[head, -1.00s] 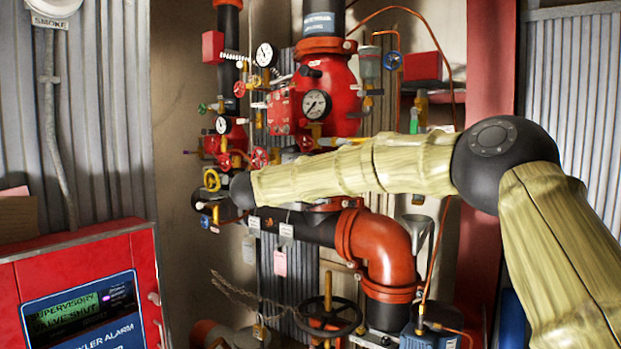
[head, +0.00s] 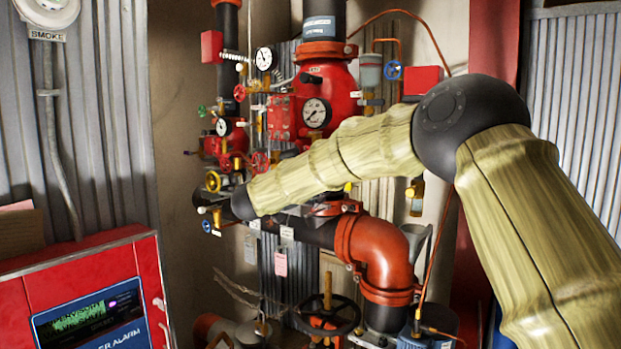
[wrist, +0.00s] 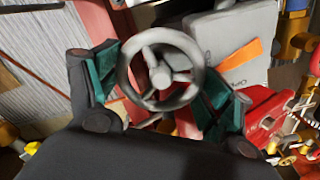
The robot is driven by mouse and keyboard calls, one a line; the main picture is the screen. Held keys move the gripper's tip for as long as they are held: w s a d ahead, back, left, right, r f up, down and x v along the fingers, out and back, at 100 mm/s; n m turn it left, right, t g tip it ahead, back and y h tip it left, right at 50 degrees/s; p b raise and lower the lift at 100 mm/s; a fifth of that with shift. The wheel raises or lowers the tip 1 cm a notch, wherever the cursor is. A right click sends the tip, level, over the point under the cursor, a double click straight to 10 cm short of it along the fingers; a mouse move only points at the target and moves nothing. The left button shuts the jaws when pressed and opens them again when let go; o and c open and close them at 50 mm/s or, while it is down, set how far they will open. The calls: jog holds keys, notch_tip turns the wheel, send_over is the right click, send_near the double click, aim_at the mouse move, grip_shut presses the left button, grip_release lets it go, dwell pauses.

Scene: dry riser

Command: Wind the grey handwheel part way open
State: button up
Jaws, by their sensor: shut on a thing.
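The grey handwheel (wrist: 190,50) is a round metal rim with spokes and a central hub, seen nearly face-on in the wrist view. My gripper (wrist: 164,92) is shut on it, with dark fingers and green pads at the left and lower right of the rim. The lower part of the wheel is close above my dark gripper body. In the head view my wrist end is at the left part of the pipework, and the grey handwheel cannot be made out there.
A red alarm panel (head: 90,262) stands at lower left. A large black handwheel (head: 328,315) and an orange pipe elbow (head: 375,250) are below my arm.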

jog(key=shift+a+f+n+p, duration=0.1)
jog(key=shift+n+p, duration=2.8)
jog(key=shift+n, duration=0.9)
jog(key=shift+f, duration=0.15)
jog(key=o, duration=1)
jog(key=shift+r, duration=0.2)
jog(key=v, duration=1.2)
